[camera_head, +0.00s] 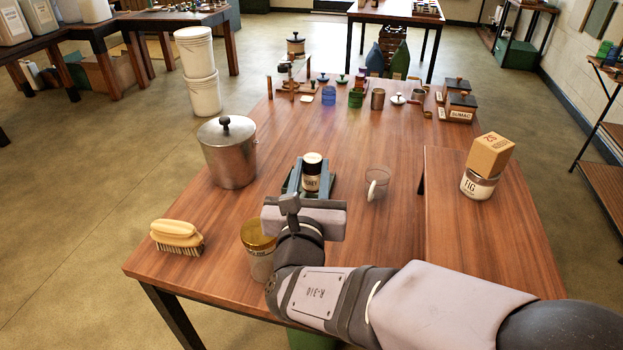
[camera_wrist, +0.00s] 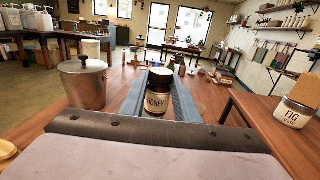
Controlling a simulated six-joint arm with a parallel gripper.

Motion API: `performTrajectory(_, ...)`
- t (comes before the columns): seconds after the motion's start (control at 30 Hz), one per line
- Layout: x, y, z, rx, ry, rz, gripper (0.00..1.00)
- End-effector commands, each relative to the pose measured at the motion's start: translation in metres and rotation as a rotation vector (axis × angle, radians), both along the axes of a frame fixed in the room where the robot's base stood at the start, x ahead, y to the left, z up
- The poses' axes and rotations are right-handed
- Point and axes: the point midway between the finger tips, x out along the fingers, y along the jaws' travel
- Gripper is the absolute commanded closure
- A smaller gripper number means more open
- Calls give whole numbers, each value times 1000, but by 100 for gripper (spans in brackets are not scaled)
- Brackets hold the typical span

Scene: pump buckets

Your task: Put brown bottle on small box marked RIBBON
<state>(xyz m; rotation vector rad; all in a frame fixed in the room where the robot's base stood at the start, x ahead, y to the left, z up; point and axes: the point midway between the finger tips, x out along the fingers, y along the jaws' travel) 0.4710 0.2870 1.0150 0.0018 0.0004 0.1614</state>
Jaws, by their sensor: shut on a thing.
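The bottle also shows in the wrist view (camera_wrist: 158,95), between the two fingers. I cannot tell whether its base touches the table. No box with a readable RIBBON mark shows. An orange-brown cardboard box (camera_head: 490,155) marked 25 sits tilted on top of the FIG tin (camera_head: 478,184) at the right.
A lidded steel pot (camera_head: 228,158) stands left of my gripper, a glass cup (camera_head: 376,184) close at its right. A gold-lidded jar (camera_head: 258,250) and a brush (camera_head: 177,236) are at the near left. Small pots and a SUMAC box (camera_head: 460,107) fill the table's far end.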

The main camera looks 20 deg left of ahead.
Motion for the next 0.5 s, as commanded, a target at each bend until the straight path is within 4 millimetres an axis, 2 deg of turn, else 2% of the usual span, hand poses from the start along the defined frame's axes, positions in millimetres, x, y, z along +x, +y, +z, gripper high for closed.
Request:
performTrajectory(0.27, 2, -3, 5, 1, -1, -7, 96)
performTrajectory(0.37, 8, -12, 11, 1, -2, -28, 96)
performTrajectory(0.5, 24, -37, 29, 1, -2, -89, 96)
